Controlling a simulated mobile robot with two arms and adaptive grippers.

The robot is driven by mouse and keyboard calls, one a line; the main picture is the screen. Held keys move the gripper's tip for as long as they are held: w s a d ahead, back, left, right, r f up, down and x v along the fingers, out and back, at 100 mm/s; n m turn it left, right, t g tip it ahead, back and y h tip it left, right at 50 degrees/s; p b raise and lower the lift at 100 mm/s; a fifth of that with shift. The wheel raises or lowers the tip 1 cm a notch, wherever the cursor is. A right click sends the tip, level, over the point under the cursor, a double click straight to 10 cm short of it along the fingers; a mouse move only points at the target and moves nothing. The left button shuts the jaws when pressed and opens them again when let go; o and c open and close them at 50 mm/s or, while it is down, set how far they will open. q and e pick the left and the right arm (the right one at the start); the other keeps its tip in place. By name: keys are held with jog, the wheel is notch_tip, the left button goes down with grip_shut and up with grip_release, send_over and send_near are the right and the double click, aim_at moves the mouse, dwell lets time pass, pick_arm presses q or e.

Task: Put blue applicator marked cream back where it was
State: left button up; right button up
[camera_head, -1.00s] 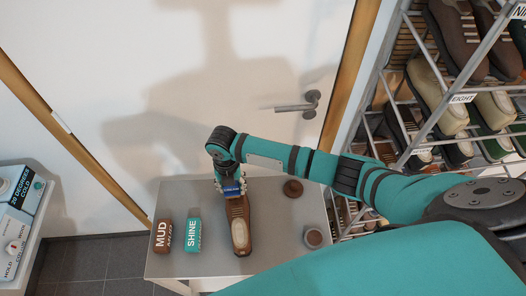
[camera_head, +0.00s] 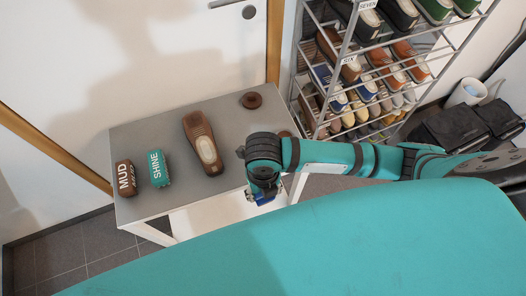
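My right gripper (camera_head: 263,197) points down just off the table's front right edge. A small blue block, probably the applicator (camera_head: 265,199), shows between its fingers; the gripper hides most of it, and no CREAM label is readable. My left gripper is out of view.
A round brown object (camera_head: 251,100) lies at the table's back right. Another round item (camera_head: 284,135) is partly hidden behind my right arm. A shoe rack (camera_head: 345,60) stands to the right, with a white bin (camera_head: 468,93) beyond. Bare tabletop lies around the shoe.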

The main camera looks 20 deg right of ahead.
jog(key=w+d, duration=0.1)
jog(key=w, duration=0.4)
jog(key=w+d+f+p, duration=0.1)
jog(key=w, duration=0.4)
jog(key=w+d+p, duration=0.1)
jog(key=w, duration=0.4)
jog(key=shift+f, duration=0.2)
jog(key=shift+w+f, duration=0.2)
jog(key=shift+f, duration=0.1)
notch_tip(320, 180, down, 2)
jog(key=shift+f+p, duration=0.2)
jog(key=shift+p, duration=0.1)
jog(key=shift+f, duration=0.3)
jog(key=shift+f, duration=0.15)
jog(key=o, duration=1.1)
